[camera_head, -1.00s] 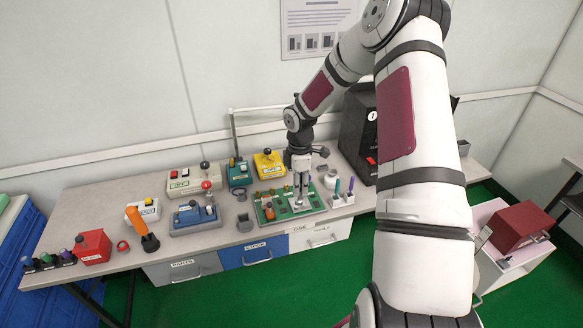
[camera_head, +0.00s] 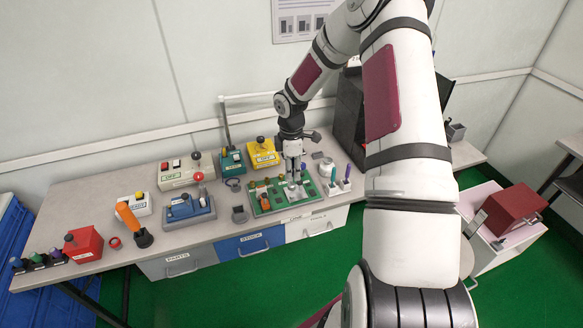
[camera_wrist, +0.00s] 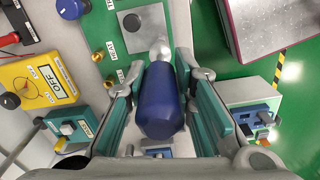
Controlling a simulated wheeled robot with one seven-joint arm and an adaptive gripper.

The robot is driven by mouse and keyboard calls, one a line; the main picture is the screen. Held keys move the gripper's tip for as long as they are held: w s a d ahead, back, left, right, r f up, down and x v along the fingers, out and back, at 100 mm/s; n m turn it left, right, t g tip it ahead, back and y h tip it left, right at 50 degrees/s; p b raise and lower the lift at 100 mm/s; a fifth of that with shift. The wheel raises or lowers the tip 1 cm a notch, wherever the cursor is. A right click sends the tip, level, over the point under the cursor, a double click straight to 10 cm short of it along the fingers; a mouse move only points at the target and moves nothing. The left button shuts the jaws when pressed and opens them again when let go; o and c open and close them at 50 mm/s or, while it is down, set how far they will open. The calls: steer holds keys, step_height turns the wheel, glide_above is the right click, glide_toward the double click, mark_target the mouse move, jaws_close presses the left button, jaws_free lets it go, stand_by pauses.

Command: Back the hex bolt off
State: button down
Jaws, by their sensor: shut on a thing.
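The green board (camera_head: 262,207) lies on the bench near its front edge and carries an orange part and several small fittings. My gripper (camera_head: 294,180) points down over the right part of this board. In the wrist view my gripper (camera_wrist: 160,105) has its teal pads on both sides of a blue-handled tool (camera_wrist: 161,103) and is shut on it. The tool's silver lower end (camera_wrist: 160,48) reaches toward a grey plate on the board (camera_wrist: 135,24). The hex bolt cannot be made out; the tool and fingers may hide it.
A stand with blue- and green-handled tools (camera_head: 341,186) and a white cup (camera_head: 327,169) are right of the board. A yellow box (camera_head: 263,150) and teal box (camera_head: 232,160) stand behind it. A blue tester (camera_head: 188,208) is left. A black machine stands at the back right.

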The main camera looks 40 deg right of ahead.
mark_target(292, 184)
steer(key=shift+f+b, duration=0.45)
steer(key=shift+f, duration=1.15)
steer(key=shift+f+b, duration=0.3)
steer(key=shift+f, duration=0.7)
steer(key=n, duration=0.5)
steer(key=shift+n+p, duration=0.35)
steer(key=shift+n, duration=0.05)
steer(key=n, duration=0.6)
steer(key=shift+n, duration=0.3)
